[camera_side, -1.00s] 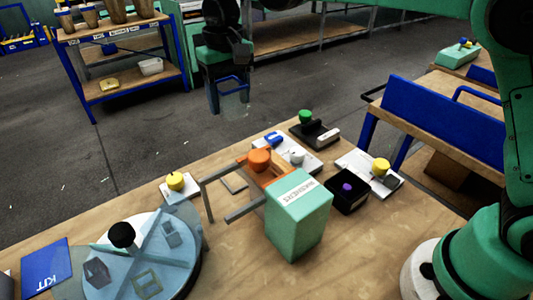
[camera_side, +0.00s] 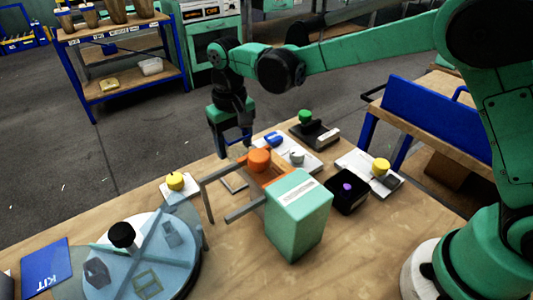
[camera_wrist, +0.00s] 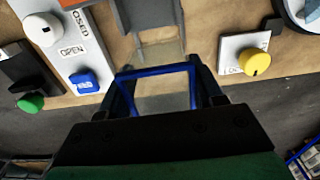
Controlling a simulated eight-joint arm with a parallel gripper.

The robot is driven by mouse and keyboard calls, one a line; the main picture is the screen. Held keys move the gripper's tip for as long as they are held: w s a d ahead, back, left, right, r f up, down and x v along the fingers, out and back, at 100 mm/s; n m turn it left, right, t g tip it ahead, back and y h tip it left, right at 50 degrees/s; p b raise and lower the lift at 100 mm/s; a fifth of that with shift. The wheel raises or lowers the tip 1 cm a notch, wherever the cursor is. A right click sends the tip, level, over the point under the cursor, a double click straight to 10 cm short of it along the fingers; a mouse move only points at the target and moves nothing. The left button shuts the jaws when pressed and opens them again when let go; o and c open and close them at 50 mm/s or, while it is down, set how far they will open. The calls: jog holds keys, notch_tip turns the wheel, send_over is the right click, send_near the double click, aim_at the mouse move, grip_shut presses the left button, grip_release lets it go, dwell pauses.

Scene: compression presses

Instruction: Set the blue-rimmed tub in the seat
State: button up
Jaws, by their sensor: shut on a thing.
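My gripper (camera_side: 233,122) is shut on the clear, blue-rimmed tub (camera_wrist: 155,71) and holds it upright near the back edge of the workbench. In the side view the tub is partly hidden by the fingers and arm. In the wrist view my gripper (camera_wrist: 158,88) has one finger on each side of the tub. A thin square outline on the bench, which looks like the seat (camera_side: 234,184), lies beside the orange-knobbed press (camera_side: 259,160). It also shows as a pale square (camera_wrist: 162,48) beyond the tub in the wrist view. The tub is apart from it.
A teal box (camera_side: 299,222) stands in front of the press, and grey bars (camera_side: 206,200) stick out leftward. A yellow knob (camera_side: 175,181) is left of the seat. A switch panel (camera_side: 288,152) and green knob (camera_side: 305,117) are right. A turntable (camera_side: 140,262) stands front left.

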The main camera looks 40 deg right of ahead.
jog(key=shift+f, duration=2.4)
jog(key=shift+f, duration=0.45)
jog(key=o, duration=1.3)
jog(key=shift+r, duration=0.1)
notch_tip(320, 180, up, 6)
jog(key=shift+d+f, duration=0.1)
jog(key=shift+f, duration=0.15)
jog(key=s+d+r+t, duration=0.3)
jog(key=s+d, duration=0.3)
jog(key=s, duration=0.1)
jog(key=s+d+r+t, duration=0.3)
jog(key=s+d+t, duration=0.1)
jog(key=s+d, duration=0.1)
jog(key=shift+s+d+r, duration=0.25)
jog(key=shift+s+d, duration=0.15)
jog(key=shift+s, duration=0.45)
